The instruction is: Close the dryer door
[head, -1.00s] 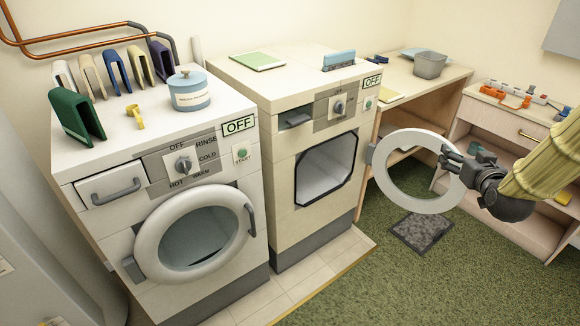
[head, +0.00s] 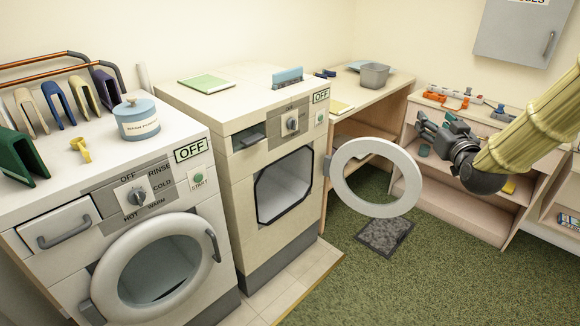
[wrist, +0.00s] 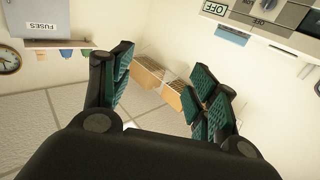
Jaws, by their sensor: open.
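The dryer (head: 240,185) is the cream machine in the middle of the head view, with its dark-edged opening (head: 285,185) uncovered. Its white ring-shaped door (head: 380,210) stands wide open, swung out to the right on a hinge at the opening's right side. My gripper (head: 424,128) is to the upper right of the door in the picture, open and empty, with a visible gap from the ring. In the wrist view my open fingers (wrist: 165,90) have nothing between them. The door does not show there; a control panel (wrist: 265,20) marked OFF shows at the upper right.
A washer (head: 50,270) with its round door shut stands left of the dryer. A wooden table (head: 350,107) and a low shelf unit (head: 450,215) stand behind the door. A dark mat (head: 385,236) lies on the green carpet, which is clear in front.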

